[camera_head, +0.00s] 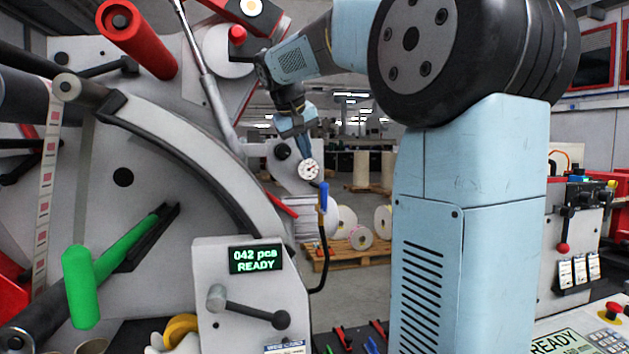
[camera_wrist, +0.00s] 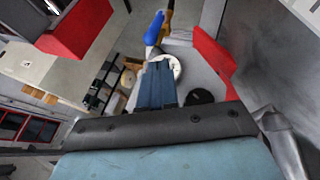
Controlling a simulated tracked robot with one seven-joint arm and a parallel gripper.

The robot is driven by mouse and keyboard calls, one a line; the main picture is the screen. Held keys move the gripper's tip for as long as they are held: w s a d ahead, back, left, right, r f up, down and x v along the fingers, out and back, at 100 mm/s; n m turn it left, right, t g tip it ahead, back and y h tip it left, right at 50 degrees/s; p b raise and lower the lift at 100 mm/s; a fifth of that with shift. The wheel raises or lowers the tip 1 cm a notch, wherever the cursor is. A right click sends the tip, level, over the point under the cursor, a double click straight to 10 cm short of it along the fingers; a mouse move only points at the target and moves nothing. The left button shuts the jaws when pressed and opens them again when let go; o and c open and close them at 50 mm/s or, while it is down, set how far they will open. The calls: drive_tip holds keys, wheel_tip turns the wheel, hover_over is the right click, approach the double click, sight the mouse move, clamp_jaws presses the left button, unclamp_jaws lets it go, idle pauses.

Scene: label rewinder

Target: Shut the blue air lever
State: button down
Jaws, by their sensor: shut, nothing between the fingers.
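The blue air lever (camera_head: 324,196) stands upright in the head view, above a small brass-coloured fitting with a black hose below it. In the wrist view the blue lever (camera_wrist: 154,30) shows just beyond my fingertips, tilted. My gripper (camera_head: 305,150) is above and left of the lever in the head view, beside the round pressure gauge (camera_head: 308,169). In the wrist view my gripper (camera_wrist: 158,66) has its blue fingers together with nothing between them. They look apart from the lever, and they partly hide the white gauge (camera_wrist: 172,68).
The rewinder panel (camera_head: 215,150) fills the left, with a red roller (camera_head: 137,38), a green handle (camera_head: 80,285) and a display box (camera_head: 250,300) reading READY. A red part (camera_wrist: 212,58) is close right of my fingers. Pallets with rolls (camera_head: 350,262) stand behind.

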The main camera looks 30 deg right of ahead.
hover_over(324, 199)
drive_tip(key=a, duration=0.3)
wheel_tip(324, 199, down, 8)
drive_tip(key=shift+f, duration=0.2)
